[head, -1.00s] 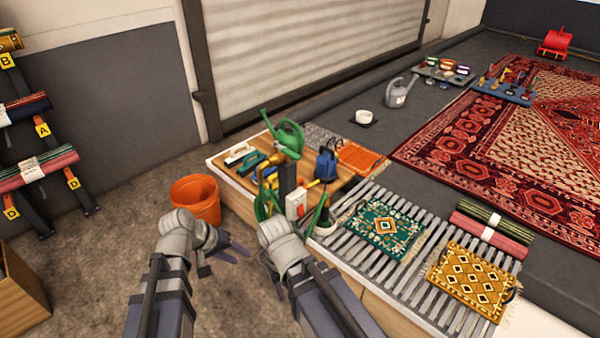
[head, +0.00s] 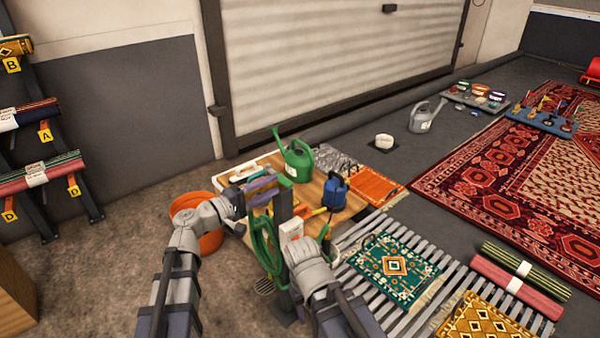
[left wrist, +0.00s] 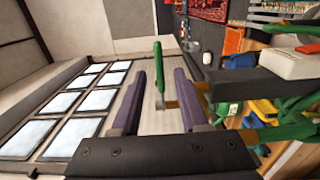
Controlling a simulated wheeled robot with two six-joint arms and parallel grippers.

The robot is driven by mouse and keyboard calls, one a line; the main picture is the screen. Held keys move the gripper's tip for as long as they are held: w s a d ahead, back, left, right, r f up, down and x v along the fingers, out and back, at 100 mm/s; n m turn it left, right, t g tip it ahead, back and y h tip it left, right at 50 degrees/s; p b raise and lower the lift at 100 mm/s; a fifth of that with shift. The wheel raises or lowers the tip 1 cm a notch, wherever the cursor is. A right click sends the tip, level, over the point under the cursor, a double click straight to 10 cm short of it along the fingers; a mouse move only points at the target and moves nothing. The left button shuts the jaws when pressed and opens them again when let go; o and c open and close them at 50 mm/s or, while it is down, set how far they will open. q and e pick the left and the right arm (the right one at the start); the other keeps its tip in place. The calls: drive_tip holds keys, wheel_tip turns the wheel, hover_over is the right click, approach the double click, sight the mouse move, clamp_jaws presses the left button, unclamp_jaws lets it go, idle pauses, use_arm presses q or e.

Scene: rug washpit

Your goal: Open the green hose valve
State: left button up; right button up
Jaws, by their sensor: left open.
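The green hose valve shows in the left wrist view as an upright green lever (left wrist: 158,68) on a brass fitting (left wrist: 184,104). The fitting joins a dark post (left wrist: 255,86). My left gripper (left wrist: 157,76) is open, and the lever stands between its two purple fingers with gaps on both sides. In the head view my left gripper (head: 263,190) is at the top of the post and hides the valve. A coiled green hose (head: 262,245) hangs beside the post. My right wrist is low in front of the post, and its fingers cannot be made out.
A green watering can (head: 296,160) and a blue container (head: 330,190) stand on the wooden board behind the post. A white box (head: 291,230) is on the post. An orange bucket (head: 208,243) is left. Slats with a green rug (head: 394,268) lie right.

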sight(285, 179)
use_arm(q)
drive_tip(key=shift+x, duration=3.9)
clamp_jaws()
